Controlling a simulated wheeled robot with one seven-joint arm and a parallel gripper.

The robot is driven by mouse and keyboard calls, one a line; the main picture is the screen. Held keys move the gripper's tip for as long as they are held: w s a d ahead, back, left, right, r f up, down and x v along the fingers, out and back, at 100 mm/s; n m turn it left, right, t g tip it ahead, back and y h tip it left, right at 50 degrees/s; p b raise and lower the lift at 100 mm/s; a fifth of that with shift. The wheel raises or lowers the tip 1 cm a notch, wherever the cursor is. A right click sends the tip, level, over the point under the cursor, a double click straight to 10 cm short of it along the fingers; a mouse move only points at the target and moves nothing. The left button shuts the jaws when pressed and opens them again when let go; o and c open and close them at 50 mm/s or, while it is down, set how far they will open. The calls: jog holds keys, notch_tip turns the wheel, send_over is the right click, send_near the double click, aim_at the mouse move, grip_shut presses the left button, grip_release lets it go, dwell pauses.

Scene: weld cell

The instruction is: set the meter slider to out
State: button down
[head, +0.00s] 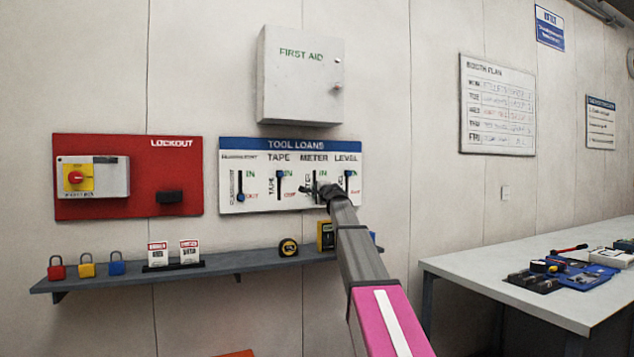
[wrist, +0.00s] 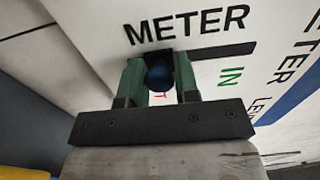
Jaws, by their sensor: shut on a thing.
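The tool loans board (head: 232,160) hangs on the wall with a column for each tool. The meter slider's blue knob (wrist: 159,76) sits between the two green fingers of my gripper (wrist: 160,82), which is shut on it. The knob is at the left end of the dark meter slot (wrist: 220,50), away from the green IN and beside a partly hidden red OUT label. In the head view my gripper (head: 325,191) is at the lower part of the meter column and hides the knob.
The tape slider (head: 281,174) and level slider (head: 347,173) are near their upper ends; the leftmost slider (head: 240,198) is low. A shelf (head: 225,264) with padlocks, tags and a tape measure runs below. A first aid cabinet (head: 300,80) hangs above. A workbench (head: 500,258) stands right.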

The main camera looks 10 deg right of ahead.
jog(key=shift+f, duration=0.9)
jog(key=c, duration=0.9)
grip_release()
jog(key=shift+f, duration=0.1)
jog(key=shift+s, duration=0.15)
jog(key=v, duration=1)
jog(key=shift+s+d, duration=0.1)
jog(key=shift+s, duration=0.2)
